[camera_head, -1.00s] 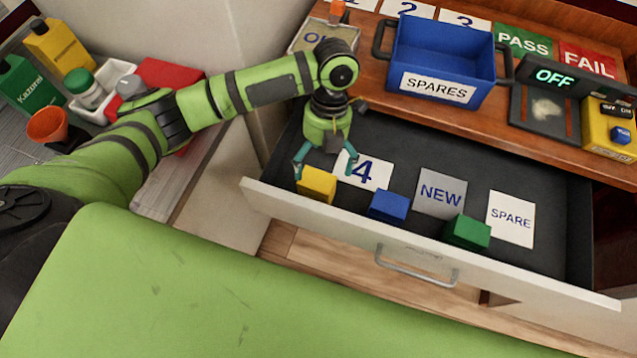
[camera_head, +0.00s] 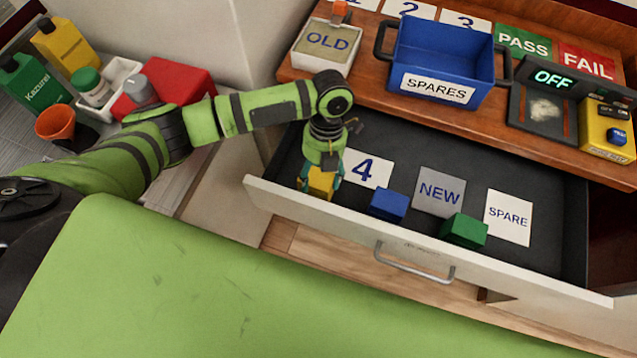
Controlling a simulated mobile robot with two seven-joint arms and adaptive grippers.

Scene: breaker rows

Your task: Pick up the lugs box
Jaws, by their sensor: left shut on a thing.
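My left gripper (camera_head: 321,184) points down into the open drawer and is shut on a yellow box (camera_head: 320,182) at the drawer's left front corner. Its fingers sit on either side of the box and partly hide it. A blue box (camera_head: 388,204) and a green box (camera_head: 464,231) stand further right along the drawer's front. I cannot read the word "lugs" on any box. My right gripper is not in view.
The open drawer (camera_head: 544,188) also holds cards marked 4 (camera_head: 366,168), NEW (camera_head: 440,192) and SPARE (camera_head: 509,217). On the counter above stand a blue SPARES bin (camera_head: 443,60), an OLD container (camera_head: 325,44) and a device reading OFF (camera_head: 552,78).

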